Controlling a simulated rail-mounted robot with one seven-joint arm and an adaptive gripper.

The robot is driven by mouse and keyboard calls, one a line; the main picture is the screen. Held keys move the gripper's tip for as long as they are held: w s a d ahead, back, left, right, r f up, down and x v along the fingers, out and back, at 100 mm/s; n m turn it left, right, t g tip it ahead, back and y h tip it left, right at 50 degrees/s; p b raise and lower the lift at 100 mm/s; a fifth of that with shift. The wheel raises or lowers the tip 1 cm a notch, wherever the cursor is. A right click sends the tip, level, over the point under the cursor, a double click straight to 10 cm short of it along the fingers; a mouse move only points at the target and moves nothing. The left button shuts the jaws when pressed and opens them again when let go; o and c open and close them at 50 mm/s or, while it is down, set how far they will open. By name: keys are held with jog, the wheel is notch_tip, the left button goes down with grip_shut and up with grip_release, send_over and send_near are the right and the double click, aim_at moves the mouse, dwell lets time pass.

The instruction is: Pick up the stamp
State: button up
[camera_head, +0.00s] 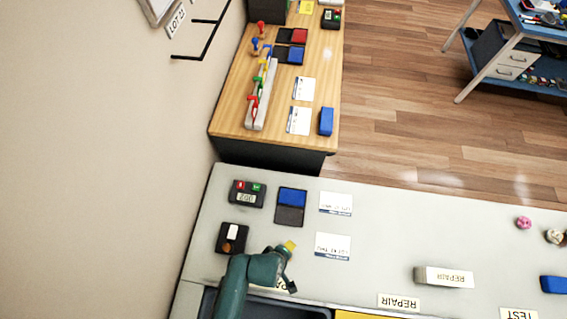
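My teal arm reaches in from the bottom, and my gripper (287,266) is small and dark at its end, over the grey table (385,230). A small yellow piece (290,246) shows at the gripper's tip; I cannot tell whether it is held or part of something behind. The finger gap is not clear. Stamp-like pieces with knobbed handles, one red (262,30) and one blue (255,45), stand on the wooden desk at the back, far from my gripper. No stamp is clear on the grey table.
An ink pad (291,197) with a blue half, a keypad device (247,194) and a black box (232,238) lie near my gripper. White cards (333,245) lie to its right. The table's middle is mostly clear.

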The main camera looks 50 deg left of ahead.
grip_shut()
dwell(0.3)
notch_tip(320, 180, up, 10)
jog(key=shift+p, duration=1.05)
jog(key=c, duration=0.8)
grip_release()
jog(key=c, duration=0.3)
